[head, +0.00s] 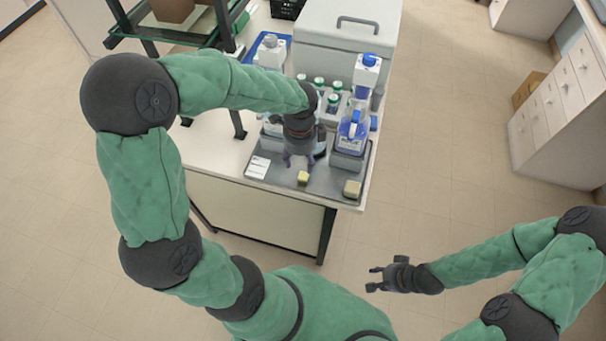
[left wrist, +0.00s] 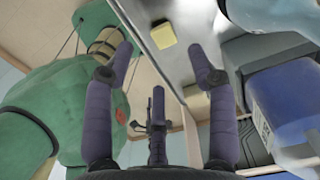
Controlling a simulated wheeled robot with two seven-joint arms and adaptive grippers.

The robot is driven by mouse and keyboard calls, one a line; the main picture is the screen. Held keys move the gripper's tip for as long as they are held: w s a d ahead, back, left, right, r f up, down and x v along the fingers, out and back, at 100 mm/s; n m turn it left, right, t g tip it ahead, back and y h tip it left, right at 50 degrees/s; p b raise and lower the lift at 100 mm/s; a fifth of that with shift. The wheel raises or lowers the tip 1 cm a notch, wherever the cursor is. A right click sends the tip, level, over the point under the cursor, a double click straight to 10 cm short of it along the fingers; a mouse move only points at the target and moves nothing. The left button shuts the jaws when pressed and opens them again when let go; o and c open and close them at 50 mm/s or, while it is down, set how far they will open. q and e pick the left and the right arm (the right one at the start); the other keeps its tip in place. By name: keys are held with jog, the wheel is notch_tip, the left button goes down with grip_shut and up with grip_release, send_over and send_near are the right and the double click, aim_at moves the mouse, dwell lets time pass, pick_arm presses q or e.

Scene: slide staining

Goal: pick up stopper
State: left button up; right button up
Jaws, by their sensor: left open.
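Two small pale yellow blocks, either of which may be the stopper, rest on the grey tray (head: 325,183) at the table's front. The nearer-left block (head: 303,177) is just in front of my left gripper (head: 299,160); the other block (head: 352,188) is at the tray's right corner. In the left wrist view, one yellow block (left wrist: 162,35) shows beyond the spread purple fingers of my left gripper (left wrist: 160,66), apart from them. That gripper is open and empty. My right gripper (head: 375,279) is over the floor, with its fingers apart and nothing in it.
Several green-capped bottles (head: 335,98) and a grey box (head: 347,30) are farther back. A white label (head: 258,167) lies at the tray's left.

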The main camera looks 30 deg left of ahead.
aim_at(302, 175)
pick_arm(q)
notch_tip(302, 175, down, 3)
jog(key=shift+r, duration=0.15)
jog(key=shift+w+d+f+b, duration=0.1)
jog(key=shift+f+b, duration=0.5)
jog(key=shift+f, duration=0.75)
jog(key=shift+w+d+f+b, duration=0.1)
jog(key=shift+f+b, duration=0.5)
jog(key=shift+f, duration=0.7)
jog(key=shift+a, duration=0.1)
jog(key=shift+r, duration=0.1)
jog(key=shift+c, duration=0.3)
jog(key=c, duration=0.7)
